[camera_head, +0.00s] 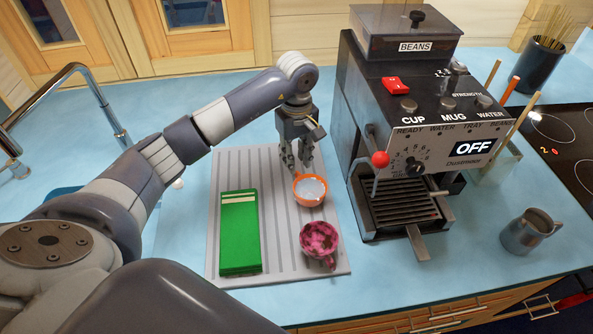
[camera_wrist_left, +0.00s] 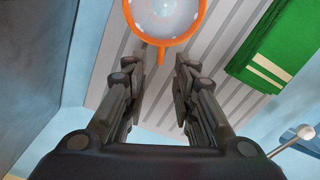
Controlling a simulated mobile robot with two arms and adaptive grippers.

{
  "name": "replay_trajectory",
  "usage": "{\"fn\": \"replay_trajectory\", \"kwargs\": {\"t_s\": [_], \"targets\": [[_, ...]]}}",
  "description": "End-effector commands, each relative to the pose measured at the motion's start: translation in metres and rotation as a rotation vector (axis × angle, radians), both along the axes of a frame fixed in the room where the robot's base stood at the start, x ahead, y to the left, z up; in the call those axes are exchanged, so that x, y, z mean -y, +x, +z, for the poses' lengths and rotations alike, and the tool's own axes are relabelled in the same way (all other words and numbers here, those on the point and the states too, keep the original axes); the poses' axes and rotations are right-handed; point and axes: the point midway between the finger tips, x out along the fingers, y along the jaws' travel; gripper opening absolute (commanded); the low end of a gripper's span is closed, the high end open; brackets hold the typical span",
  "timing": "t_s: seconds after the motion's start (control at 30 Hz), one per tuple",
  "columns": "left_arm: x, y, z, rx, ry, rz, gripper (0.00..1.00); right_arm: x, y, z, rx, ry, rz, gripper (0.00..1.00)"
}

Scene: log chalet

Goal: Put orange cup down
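The orange cup (camera_head: 309,190), with a pale, whitish inside, stands upright on the grey ribbed mat (camera_head: 284,262). My left gripper (camera_head: 297,166) points down just behind the cup. In the left wrist view the cup's orange rim (camera_wrist_left: 133,22) is cut off by the top edge. Its small handle points back toward the gap between the fingertips of my left gripper (camera_wrist_left: 161,66). The fingers are apart, with clear space on both sides of the handle, and I see no contact. My right gripper is not in view.
A pink patterned cup (camera_head: 319,239) stands in front of the orange cup. A green box (camera_head: 239,235) lies left on the mat. The coffee machine (camera_head: 400,130) rises close on the right; a metal mug (camera_head: 528,232) stands beyond it. The blue counter (camera_head: 180,265) is clear at front left.

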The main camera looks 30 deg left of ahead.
Motion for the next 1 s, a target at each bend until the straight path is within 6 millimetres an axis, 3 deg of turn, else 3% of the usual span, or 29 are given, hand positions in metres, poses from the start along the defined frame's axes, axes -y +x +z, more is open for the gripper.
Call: {"fn": "replay_trajectory", "kwargs": {"t_s": [0.2, 0.4, 1.0], "targets": [[0.0, 0.001, 0.041, 0.004, 0.001, 0.0, 0.26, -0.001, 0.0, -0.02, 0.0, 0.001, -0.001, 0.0], [0.0, 0.001, 0.065, 0.001, 0.0, 0.001, 0.26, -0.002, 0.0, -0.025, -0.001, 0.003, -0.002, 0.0], [0.0, 0.0, 0.072, -0.001, 0.0, 0.001, 0.26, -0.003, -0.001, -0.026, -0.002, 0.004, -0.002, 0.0]]}}
